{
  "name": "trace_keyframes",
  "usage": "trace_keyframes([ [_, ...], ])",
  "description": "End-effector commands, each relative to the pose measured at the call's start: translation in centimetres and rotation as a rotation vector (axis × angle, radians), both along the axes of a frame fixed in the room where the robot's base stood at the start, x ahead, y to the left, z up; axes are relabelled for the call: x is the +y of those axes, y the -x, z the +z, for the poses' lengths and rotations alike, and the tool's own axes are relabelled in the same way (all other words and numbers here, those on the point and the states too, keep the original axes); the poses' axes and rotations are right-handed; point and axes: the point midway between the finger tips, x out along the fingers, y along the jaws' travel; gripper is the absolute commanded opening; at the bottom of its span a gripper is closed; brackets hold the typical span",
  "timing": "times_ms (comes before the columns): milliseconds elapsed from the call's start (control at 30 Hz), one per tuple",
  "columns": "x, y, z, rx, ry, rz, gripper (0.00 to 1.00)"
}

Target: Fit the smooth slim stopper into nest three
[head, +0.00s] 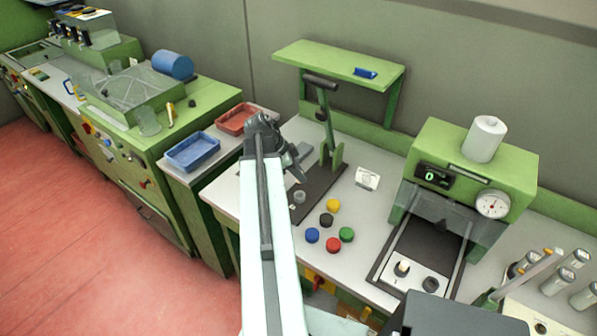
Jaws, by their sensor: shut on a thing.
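My gripper (294,166) is in view beyond the end of my pale arm, beside the hand-lever press. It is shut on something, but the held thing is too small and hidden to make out. A small cream piece (402,268) stands on the white plate (415,275) at the front of the green gauge machine, next to a dark round piece (430,284). I cannot tell whether the cream piece is a stopper. No numbered nest can be read, so nest three cannot be picked out.
The lever press (327,130) stands right of my gripper. Several coloured caps (330,220) lie on the worktop. A blue tray (192,152) and a red tray (240,119) sit on the left. The green gauge machine (470,170) stands at the right. A green shelf (340,62) overhangs the back.

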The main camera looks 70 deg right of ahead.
Motion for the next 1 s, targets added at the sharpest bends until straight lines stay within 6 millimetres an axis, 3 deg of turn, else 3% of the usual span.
trace_keyframes([
  [500, 0.0, 0.1, -5.4, 0.000, 0.000, -0.002, 0.00],
  [1000, -0.1, 0.1, -5.9, 0.000, 0.001, -0.003, 0.00],
])
